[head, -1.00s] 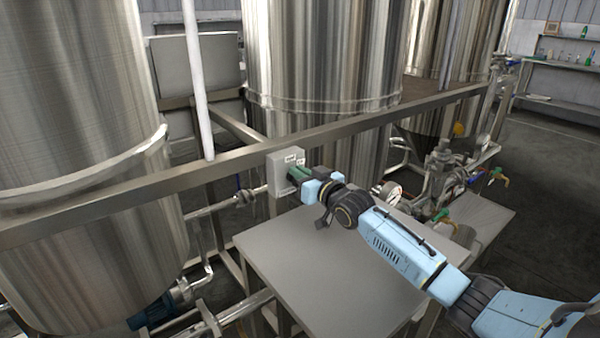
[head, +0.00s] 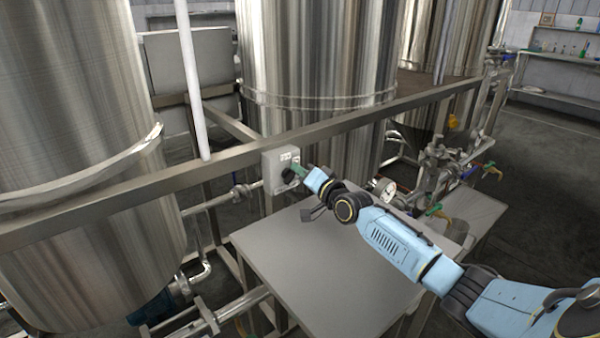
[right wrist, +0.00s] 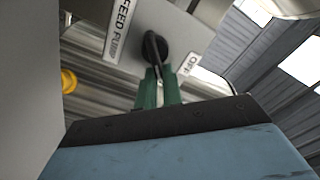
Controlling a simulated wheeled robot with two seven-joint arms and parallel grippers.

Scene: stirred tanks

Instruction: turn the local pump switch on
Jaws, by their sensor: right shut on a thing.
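The local pump switch is a small light grey box (head: 270,183) on the metal rail, with white labels and a dark rotary knob (head: 287,176) on its face. In the right wrist view the black knob (right wrist: 152,44) sits beside labels reading "FEED PUMP" and "OFF". My right gripper (head: 300,171) is at the face of the box. Its green fingers (right wrist: 158,88) are shut on the knob's handle, which shows between their tips. The fingers partly hide the handle, so its exact setting is unclear. My left gripper is not in view.
The rail (head: 215,168) runs across in front of large steel tanks (head: 320,60). A grey table (head: 310,275) lies below my right arm. A gauge (head: 383,188) and piping with valves (head: 440,165) stand to the right. A yellow round part (right wrist: 68,81) shows in the wrist view.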

